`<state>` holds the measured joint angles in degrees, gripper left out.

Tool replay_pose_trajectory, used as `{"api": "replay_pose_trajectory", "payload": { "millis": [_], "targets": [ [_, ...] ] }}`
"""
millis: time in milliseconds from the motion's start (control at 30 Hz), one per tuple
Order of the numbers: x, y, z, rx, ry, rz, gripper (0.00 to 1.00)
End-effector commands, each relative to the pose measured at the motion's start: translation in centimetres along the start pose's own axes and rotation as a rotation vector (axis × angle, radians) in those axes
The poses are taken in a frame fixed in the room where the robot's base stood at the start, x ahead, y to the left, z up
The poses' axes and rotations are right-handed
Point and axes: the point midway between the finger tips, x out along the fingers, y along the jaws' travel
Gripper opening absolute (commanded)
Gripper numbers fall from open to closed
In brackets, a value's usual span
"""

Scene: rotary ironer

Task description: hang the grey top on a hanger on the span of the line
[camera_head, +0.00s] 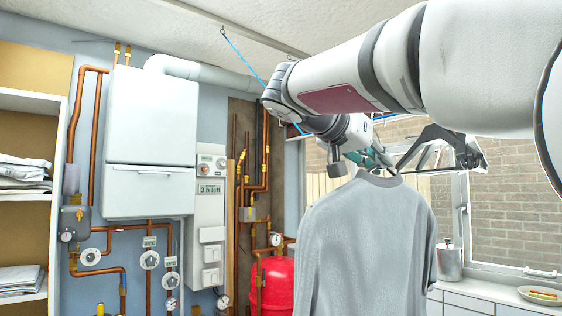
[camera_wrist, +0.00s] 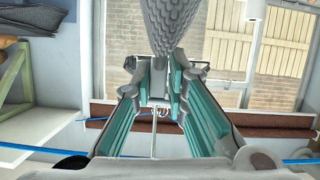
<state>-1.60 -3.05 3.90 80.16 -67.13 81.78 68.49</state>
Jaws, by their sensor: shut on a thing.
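The grey top (camera_head: 365,245) hangs below my gripper (camera_head: 382,160) in the head view, its shoulders and one sleeve showing. In the wrist view, the grey top (camera_wrist: 168,25) shows beyond the fingertips of my gripper (camera_wrist: 160,82). My gripper is shut on the hanger, which is mostly hidden by the jaws and the top. The blue line (camera_head: 245,60) runs down from the ceiling at upper left and passes behind my arm. The blue line (camera_wrist: 100,119) also crosses the wrist view behind the teal finger pads. I cannot tell whether the hook touches it.
A white boiler (camera_head: 150,130) with copper pipes and a red tank (camera_head: 272,285) stand left of the top. Shelves (camera_head: 25,195) with folded cloth are at far left. A window (camera_head: 505,205) and a counter with a metal canister (camera_head: 449,262) are at right.

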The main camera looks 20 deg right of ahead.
Motion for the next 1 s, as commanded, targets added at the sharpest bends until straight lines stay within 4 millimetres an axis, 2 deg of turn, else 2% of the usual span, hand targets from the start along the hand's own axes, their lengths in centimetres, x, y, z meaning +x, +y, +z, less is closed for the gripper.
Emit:
{"api": "replay_pose_trajectory", "payload": {
  "millis": [700, 733, 800, 833, 1000],
  "targets": [
    [0.26, -0.08, 0.69, 0.001, 0.001, 0.0, 0.0],
    [0.25, -0.06, 0.68, 0.001, 0.001, 0.0, 0.18],
    [0.23, -0.04, 0.65, 0.0, 0.001, 0.0, 0.34],
    [0.23, -0.04, 0.65, 0.0, 0.001, 0.0, 0.37],
    [0.23, -0.05, 0.65, 0.0, 0.001, 0.0, 0.37]
  ]
}}
